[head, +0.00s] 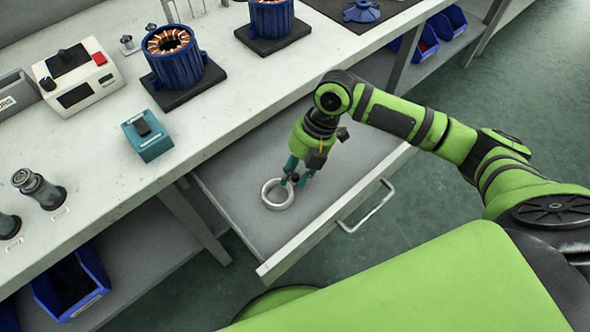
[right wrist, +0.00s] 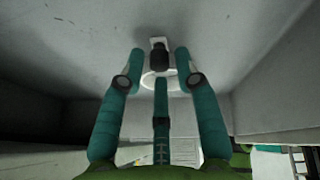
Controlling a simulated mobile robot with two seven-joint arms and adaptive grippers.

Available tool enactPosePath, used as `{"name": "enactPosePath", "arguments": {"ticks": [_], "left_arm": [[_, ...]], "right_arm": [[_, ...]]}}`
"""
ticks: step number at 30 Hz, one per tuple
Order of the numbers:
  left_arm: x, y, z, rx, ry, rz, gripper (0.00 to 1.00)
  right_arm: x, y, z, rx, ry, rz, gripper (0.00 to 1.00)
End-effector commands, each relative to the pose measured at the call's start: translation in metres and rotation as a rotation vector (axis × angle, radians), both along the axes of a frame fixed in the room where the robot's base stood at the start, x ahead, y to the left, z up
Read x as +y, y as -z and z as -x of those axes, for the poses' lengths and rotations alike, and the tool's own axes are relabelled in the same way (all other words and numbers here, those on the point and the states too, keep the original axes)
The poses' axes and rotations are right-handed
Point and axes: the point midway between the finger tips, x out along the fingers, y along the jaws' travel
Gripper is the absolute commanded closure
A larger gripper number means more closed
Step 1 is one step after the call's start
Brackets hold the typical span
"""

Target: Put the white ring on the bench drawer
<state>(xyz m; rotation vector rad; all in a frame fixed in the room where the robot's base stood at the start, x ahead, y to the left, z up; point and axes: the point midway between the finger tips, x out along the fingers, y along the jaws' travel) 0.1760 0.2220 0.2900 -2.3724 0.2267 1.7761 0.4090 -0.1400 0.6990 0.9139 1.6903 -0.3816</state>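The white ring (head: 278,194) lies flat in the open bench drawer (head: 232,190), towards its left front part. My right gripper (head: 297,178) reaches down into the drawer from above, just behind and right of the ring. Its teal fingers are spread apart, and one fingertip overlaps the ring's rim in the head view; I cannot tell if they touch. In the right wrist view the ring (right wrist: 150,80) shows beyond the spread fingers, partly hidden by the middle one. My left gripper is not in view.
The bench top (head: 95,170) above the drawer holds a teal box (head: 148,137), a white control box (head: 78,78) and blue motor stators (head: 172,55). The drawer's handle (head: 367,206) faces the front. Blue bins (head: 70,286) sit on the lower shelf. The rest of the drawer floor looks clear.

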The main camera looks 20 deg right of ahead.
Motion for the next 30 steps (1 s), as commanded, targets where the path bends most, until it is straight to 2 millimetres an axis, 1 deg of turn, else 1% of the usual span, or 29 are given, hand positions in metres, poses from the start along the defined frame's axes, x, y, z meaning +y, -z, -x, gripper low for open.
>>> {"name": "enactPosePath", "arguments": {"ticks": [9,13,17,24,27,30], "left_arm": [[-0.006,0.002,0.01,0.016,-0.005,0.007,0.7],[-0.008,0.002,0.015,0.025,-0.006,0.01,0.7],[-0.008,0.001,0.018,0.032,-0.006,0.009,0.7],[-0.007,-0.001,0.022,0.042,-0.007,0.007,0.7],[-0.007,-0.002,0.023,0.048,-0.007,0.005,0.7],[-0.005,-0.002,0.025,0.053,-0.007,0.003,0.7]], "right_arm": [[0.0,-0.001,0.0,0.0,0.0,0.0,0.57],[-0.003,-0.009,-0.001,-0.002,0.001,0.002,0.57],[-0.011,-0.03,-0.003,-0.005,0.001,0.002,0.57],[-0.031,-0.079,-0.007,-0.003,0.001,0.001,0.57],[-0.037,-0.095,-0.009,-0.002,0.002,0.001,0.57],[-0.042,-0.106,-0.009,0.0,0.001,0.001,0.57]]}}
